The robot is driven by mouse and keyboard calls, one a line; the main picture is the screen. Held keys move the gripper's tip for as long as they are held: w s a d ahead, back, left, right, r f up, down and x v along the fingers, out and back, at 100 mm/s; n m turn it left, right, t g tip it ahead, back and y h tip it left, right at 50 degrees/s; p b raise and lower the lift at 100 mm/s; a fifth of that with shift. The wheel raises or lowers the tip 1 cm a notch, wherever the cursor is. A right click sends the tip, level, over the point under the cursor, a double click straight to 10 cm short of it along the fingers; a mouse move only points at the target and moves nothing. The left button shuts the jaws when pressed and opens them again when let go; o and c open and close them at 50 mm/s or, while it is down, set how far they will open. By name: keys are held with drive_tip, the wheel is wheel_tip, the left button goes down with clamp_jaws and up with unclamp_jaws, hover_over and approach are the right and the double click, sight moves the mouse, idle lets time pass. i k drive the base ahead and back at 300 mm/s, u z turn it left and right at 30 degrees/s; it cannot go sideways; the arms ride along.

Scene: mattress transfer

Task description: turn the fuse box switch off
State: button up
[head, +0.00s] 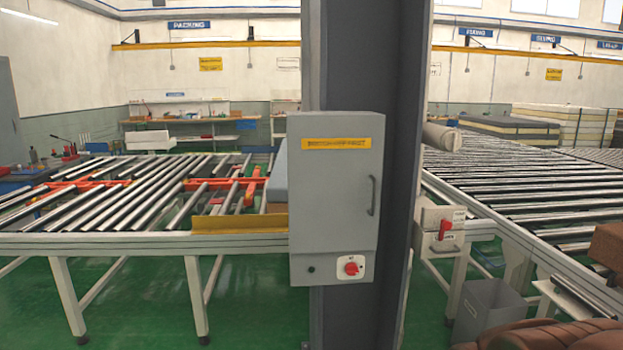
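A grey cabinet (330,185) hangs on the front of a dark steel column, its door shut. It has a yellow label, a handle at the right and a red rotary switch (352,268) on a white plate at its lower right. The knob is too small to read its setting surely. A smaller light box (434,217) with a red lever (445,228) sits right of the column. I cannot tell for sure which of the two is the fuse box. My gripper is not in view.
Roller conveyors stand left (120,195) and right (510,180) of the column (400,120). A grey bin (488,312) stands on the floor at the right. A brown, leather-like shape (550,336) fills the lower right corner. Green floor (250,310) shows free at lower left.

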sight(352, 270)
drive_tip(key=u, duration=1.65)
drive_tip(key=i, duration=1.1)
drive_tip(key=z, duration=2.1)
